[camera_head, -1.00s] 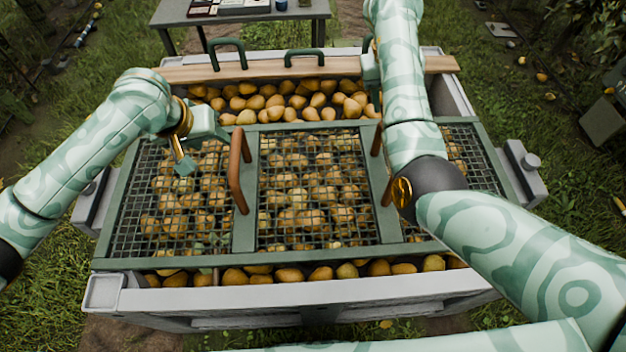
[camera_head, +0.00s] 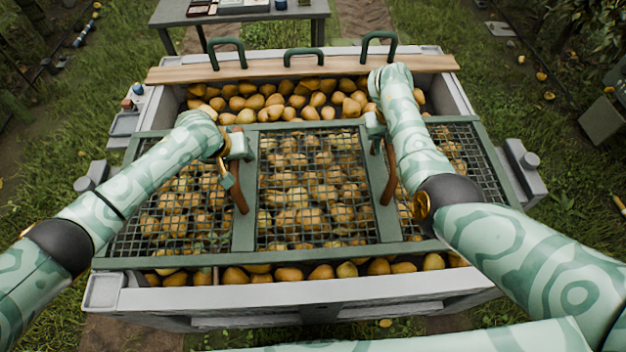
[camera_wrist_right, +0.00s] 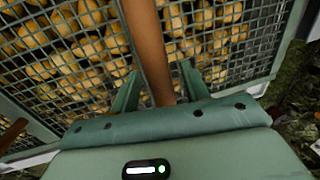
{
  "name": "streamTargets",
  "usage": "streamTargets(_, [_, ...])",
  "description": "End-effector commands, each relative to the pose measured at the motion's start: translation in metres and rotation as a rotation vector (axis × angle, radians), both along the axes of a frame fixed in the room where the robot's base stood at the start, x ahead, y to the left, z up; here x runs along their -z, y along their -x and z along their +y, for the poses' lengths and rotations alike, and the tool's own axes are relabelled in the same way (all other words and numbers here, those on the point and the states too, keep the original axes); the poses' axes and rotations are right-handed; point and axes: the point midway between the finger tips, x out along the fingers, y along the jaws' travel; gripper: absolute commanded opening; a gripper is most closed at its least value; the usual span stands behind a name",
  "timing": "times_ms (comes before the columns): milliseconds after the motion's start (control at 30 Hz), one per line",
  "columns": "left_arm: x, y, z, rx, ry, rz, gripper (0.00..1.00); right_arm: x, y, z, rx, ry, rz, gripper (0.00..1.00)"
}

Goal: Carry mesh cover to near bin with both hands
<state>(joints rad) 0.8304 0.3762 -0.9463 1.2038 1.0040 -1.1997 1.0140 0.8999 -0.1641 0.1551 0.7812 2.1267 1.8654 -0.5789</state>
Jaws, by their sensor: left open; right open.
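The mesh cover (camera_head: 245,232), a green frame with wire panels, lies flat over the pears in the grey bin (camera_head: 310,292). It has a left brown handle (camera_head: 239,196) and a right brown handle (camera_head: 389,185). My left gripper (camera_head: 229,174) is open at the left handle, beside its upper part; whether the handle lies between its fingers is unclear. My right gripper (camera_head: 378,133) is open at the right handle. In the right wrist view the right handle (camera_wrist_right: 148,45) runs between the open fingers (camera_wrist_right: 158,92), with visible gaps beside it.
A wooden board (camera_head: 300,68) with green handles lies across the bin's far end. Uncovered pears (camera_head: 290,100) show between board and cover. A grey table (camera_head: 240,16) stands behind. A small side tray (camera_head: 124,124) holds bottles at the left. Grass surrounds the bin.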

Motion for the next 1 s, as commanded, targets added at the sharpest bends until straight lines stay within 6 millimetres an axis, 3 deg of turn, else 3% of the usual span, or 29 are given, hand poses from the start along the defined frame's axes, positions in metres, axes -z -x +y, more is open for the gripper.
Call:
streamTargets(333, [0.0024, -0.0009, -0.0009, 0.001, 0.000, 0.000, 0.49, 0.0024, -0.0003, -0.0008, 0.000, 0.001, -0.001, 0.46])
streamTargets(500, [0.0024, -0.0009, -0.0007, 0.001, 0.000, 0.000, 0.01, 0.0022, -0.0003, -0.0006, 0.000, 0.000, -0.001, 0.00])
streamTargets(1000, [0.0024, -0.0008, -0.0006, 0.000, 0.000, 0.000, 0.00, 0.0021, -0.0003, -0.0004, 0.000, 0.000, -0.001, 0.00])
